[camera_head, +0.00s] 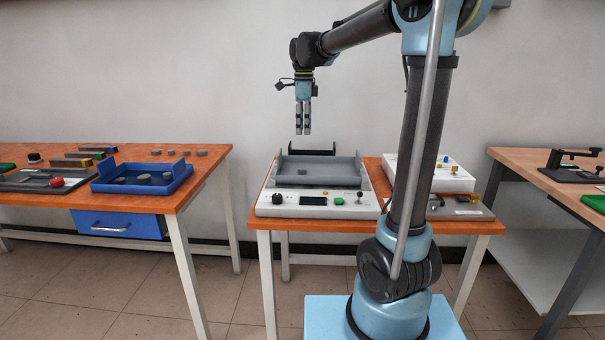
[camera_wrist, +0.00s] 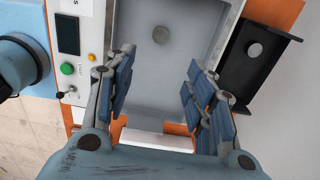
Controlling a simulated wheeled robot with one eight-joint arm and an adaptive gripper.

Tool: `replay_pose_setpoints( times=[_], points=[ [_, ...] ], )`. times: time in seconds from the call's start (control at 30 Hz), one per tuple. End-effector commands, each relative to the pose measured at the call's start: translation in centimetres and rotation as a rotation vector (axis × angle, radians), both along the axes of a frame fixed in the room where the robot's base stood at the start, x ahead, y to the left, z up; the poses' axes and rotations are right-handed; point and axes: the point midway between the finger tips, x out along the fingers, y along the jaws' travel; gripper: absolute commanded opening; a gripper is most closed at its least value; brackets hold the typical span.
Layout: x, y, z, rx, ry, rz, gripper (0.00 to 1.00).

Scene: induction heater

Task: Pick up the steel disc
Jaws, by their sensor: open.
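My gripper (camera_head: 303,131) points straight down, open and empty, above the middle table in the head view. In the wrist view its blue-padded fingers (camera_wrist: 160,66) stand wide apart over a grey tray (camera_wrist: 208,25). A small round grey disc (camera_wrist: 161,34) lies on the tray floor, just beyond the fingertips in the picture and not between them. The tray (camera_head: 345,172) also shows in the head view, on a white unit, with clear air below my gripper. Several similar grey discs (camera_head: 143,177) lie in a blue tray on the left table; the frames do not show which are steel.
The white control panel (camera_head: 330,201) has a knob, a dark screen and coloured buttons. A black bracket (camera_wrist: 255,70) stands beside the grey tray. A white box (camera_head: 447,178) stands to the right. More discs (camera_head: 171,152) lie at the back of the left table.

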Motion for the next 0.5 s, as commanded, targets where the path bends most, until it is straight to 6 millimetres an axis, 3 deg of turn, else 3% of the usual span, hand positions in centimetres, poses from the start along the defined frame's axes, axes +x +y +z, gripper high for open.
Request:
replay_pose_setpoints(
  times=[0.5],
  points=[
    [0.0,0.0,-8.8,0.000,0.000,0.002,0.49]
  ],
)
